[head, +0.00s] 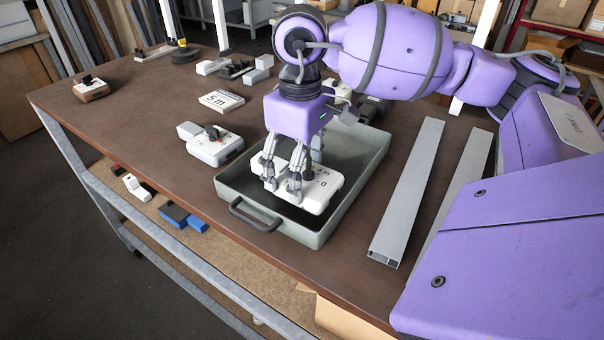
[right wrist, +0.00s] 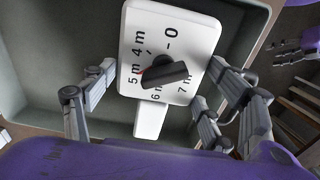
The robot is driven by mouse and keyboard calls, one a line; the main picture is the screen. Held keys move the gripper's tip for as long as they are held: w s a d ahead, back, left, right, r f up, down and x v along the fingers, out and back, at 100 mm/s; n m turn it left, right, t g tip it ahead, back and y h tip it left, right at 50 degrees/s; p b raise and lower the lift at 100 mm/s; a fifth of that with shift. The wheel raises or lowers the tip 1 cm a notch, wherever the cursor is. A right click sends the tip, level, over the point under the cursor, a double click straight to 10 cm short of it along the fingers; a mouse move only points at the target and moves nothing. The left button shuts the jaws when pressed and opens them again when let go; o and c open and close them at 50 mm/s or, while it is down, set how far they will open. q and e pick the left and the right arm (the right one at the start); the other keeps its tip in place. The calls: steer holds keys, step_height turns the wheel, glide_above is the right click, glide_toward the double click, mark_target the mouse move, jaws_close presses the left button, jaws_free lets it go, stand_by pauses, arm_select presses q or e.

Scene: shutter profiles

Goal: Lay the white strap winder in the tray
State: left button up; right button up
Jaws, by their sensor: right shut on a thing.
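The white strap winder (head: 318,196) is within the outline of the grey-green tray (head: 325,235). I cannot tell whether its underside touches the tray floor. In the right wrist view the winder (right wrist: 200,35) shows its metre marks, a black knob and a pale tab. My right gripper (head: 283,190) reaches down from above with its fingers shut on the winder; its fingers (right wrist: 165,105) also show at both sides in the right wrist view. Grey fingers of my left gripper (right wrist: 287,48) seem to show small at the upper right there; their opening is unclear.
A grey-white winder with a black knob (head: 213,147) and a white "5 m" block (head: 221,100) lie left of the tray. Long grey profiles (head: 408,195) lie to its right. A brown knobbed piece (head: 92,88) sits far left. The brown table (head: 130,125) is clear at the left.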

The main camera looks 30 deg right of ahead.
arm_select(q)
steer(key=shift+r, duration=0.1)
arm_select(e)
steer(key=shift+f, duration=0.85)
steer(key=shift+f, duration=0.1)
steer(key=o, duration=0.9)
steer(key=shift+f, duration=0.2)
steer(key=o, duration=0.5)
steer(key=shift+r, duration=0.1)
arm_select(q)
steer(key=shift+w+d+r, duration=0.1)
steer(key=shift+w, duration=0.4)
